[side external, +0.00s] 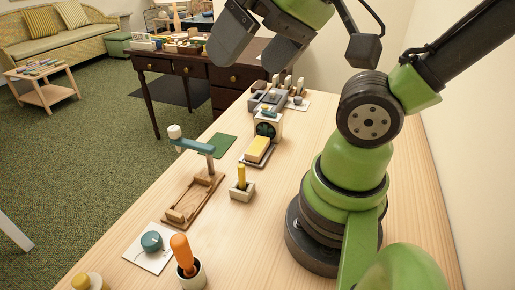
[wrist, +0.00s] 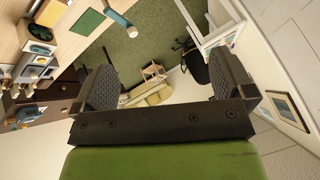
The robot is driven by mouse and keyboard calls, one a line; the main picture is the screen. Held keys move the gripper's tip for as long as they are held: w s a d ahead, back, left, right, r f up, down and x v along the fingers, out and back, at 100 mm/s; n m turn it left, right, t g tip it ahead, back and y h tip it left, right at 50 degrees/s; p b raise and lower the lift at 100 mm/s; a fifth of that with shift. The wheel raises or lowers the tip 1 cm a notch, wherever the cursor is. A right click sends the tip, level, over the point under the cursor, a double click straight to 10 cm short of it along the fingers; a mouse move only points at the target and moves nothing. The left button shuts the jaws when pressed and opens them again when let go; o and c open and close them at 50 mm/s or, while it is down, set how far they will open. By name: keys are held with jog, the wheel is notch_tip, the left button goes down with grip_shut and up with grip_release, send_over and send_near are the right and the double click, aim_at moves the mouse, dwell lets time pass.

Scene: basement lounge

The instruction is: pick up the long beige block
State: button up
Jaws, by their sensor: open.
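My gripper (side external: 250,58) is open and empty, high above the far part of the table at the top of the side view. Its two spread fingers also show in the wrist view (wrist: 160,80). A brown wooden tray (side external: 211,187) lies on the table, with a small light-brown block (side external: 176,215) at its near end. A yellow block with a paler side (side external: 257,150) lies on a dark tray, and its top shows in the wrist view (wrist: 49,12). I cannot tell which piece is the long beige block. My gripper touches none of these.
A teal-headed mallet (side external: 192,146) stands over the wooden tray. A yellow peg in a holder (side external: 241,182), an orange-handled tool in a cup (side external: 183,256), a teal knob (side external: 151,241) and a fan-like box (side external: 267,127) stand around. Bare tabletop (side external: 285,185) lies before my base.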

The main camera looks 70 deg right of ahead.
jog(key=w+d+f+g+h, duration=0.2)
jog(key=w+d, duration=0.2)
jog(key=w, duration=0.1)
jog(key=n+g, duration=0.4)
jog(key=g, duration=0.1)
send_over(256, 145)
notch_tip(256, 145, down, 18)
notch_tip(256, 145, down, 4)
jog(key=shift+d+r, duration=0.1)
jog(key=shift+r, duration=0.1)
jog(key=shift+f, duration=3.2)
jog(key=c, duration=0.6)
jog(key=shift+c, duration=0.2)
